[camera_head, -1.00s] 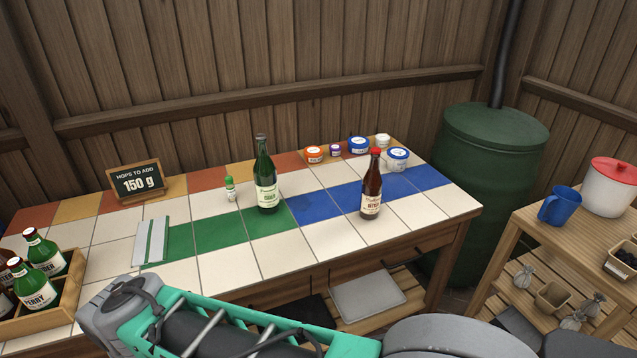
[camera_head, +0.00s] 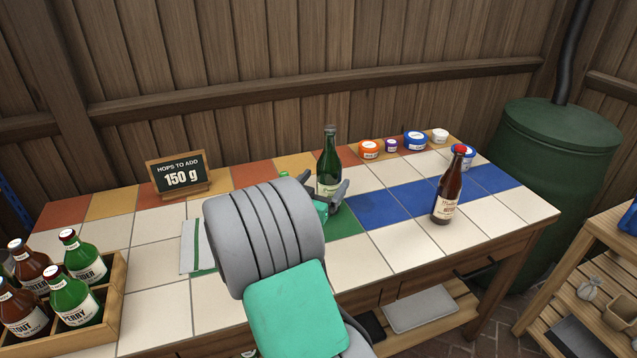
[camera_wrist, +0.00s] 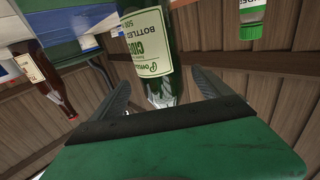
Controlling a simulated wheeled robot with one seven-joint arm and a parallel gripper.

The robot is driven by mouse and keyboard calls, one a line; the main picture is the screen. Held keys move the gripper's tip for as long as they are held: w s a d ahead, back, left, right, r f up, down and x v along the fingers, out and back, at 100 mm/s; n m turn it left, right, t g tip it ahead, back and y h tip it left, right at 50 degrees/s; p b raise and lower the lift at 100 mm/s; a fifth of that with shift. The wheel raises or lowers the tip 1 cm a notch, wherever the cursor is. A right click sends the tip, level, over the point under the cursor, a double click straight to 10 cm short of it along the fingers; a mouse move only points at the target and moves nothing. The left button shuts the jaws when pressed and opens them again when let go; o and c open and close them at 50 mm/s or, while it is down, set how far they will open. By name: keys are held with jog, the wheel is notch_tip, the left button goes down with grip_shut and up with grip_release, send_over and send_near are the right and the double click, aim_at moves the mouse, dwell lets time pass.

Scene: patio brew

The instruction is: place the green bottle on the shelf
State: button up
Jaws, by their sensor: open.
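The green bottle (camera_head: 328,158) stands upright on the tiled bench, at the end of the green tile strip. Its lower part is partly hidden behind my arm and gripper in the head view. My gripper (camera_head: 334,199) is open at the bottle. In the wrist view the labelled green bottle (camera_wrist: 150,45) shows just beyond and between the two open fingers of my gripper (camera_wrist: 160,97). I cannot tell whether either finger touches it. A slatted lower shelf (camera_head: 440,322) is under the bench.
A brown bottle with a red cap (camera_head: 448,188) stands to the right. Small tubs (camera_head: 415,141) line the back edge. A wooden crate of bottles (camera_head: 112,300) is at left, and a chalkboard sign (camera_head: 180,174) stands behind. A grey slab (camera_head: 420,309) lies on the lower shelf.

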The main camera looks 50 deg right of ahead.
jog(key=p+x, duration=0.1)
jog(key=x, duration=0.6)
jog(key=shift+r, duration=0.15)
jog(key=shift+a, duration=0.1)
grip_shut()
jog(key=shift+w+r, duration=0.1)
jog(key=shift+r, duration=0.05)
dwell(0.6)
